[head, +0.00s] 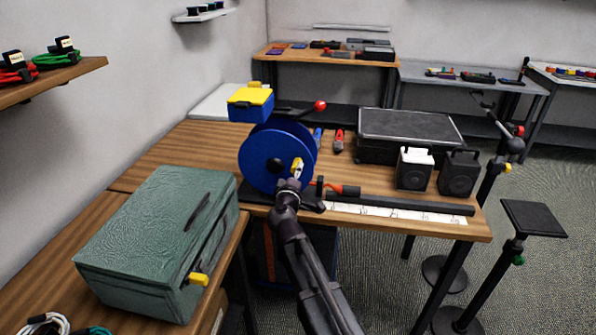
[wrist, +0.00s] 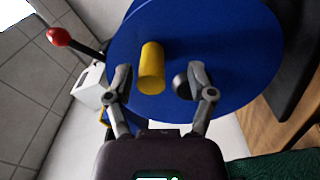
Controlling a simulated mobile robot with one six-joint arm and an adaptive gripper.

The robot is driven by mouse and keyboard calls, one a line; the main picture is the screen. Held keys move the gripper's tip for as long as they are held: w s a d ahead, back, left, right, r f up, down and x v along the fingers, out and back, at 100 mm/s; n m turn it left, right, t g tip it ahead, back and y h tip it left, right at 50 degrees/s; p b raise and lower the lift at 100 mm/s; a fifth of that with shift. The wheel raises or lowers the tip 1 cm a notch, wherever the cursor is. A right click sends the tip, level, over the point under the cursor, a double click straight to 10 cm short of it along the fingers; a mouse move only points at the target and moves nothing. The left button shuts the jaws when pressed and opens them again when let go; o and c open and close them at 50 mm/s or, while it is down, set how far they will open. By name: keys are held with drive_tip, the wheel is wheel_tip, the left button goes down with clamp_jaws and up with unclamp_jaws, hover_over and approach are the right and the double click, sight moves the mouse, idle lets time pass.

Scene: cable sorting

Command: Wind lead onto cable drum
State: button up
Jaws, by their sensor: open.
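The blue cable drum (head: 258,158) stands upright on the wooden table, and its flat side faces me. A yellow peg (head: 297,164) sticks out of that side; it also shows in the wrist view (wrist: 151,68). My gripper (head: 295,179) is at the drum's lower right in the head view. In the wrist view my gripper (wrist: 155,82) is open, with one finger on either side of the yellow peg. I cannot tell whether a finger touches it. A dark hub (wrist: 181,83) sits beside the right finger. No lead is clearly visible on the drum.
A green case (head: 150,235) stands at the front left. A red-knobbed lever (head: 320,105) rises behind the drum. A black case (head: 410,130) and two speakers (head: 414,170) stand to the right. A dark bar (head: 400,204) lies along the front edge.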

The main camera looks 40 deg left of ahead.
sight(296, 165)
drive_tip(key=v, duration=0.9)
drive_tip(key=shift+s+d, duration=0.1)
drive_tip(key=shift+s, duration=0.05)
drive_tip(key=m, duration=0.4)
drive_tip(key=s+m, duration=0.1)
drive_tip(key=m, duration=0.3)
drive_tip(key=r+m+p, duration=0.1)
drive_tip(key=m, duration=0.3)
drive_tip(key=shift+s+d+r, duration=0.1)
drive_tip(key=shift+s+d, duration=0.1)
drive_tip(key=shift+s, duration=0.05)
drive_tip(key=shift+w, duration=0.15)
drive_tip(key=x, duration=1.3)
drive_tip(key=shift+w+a, duration=0.25)
clamp_jaws()
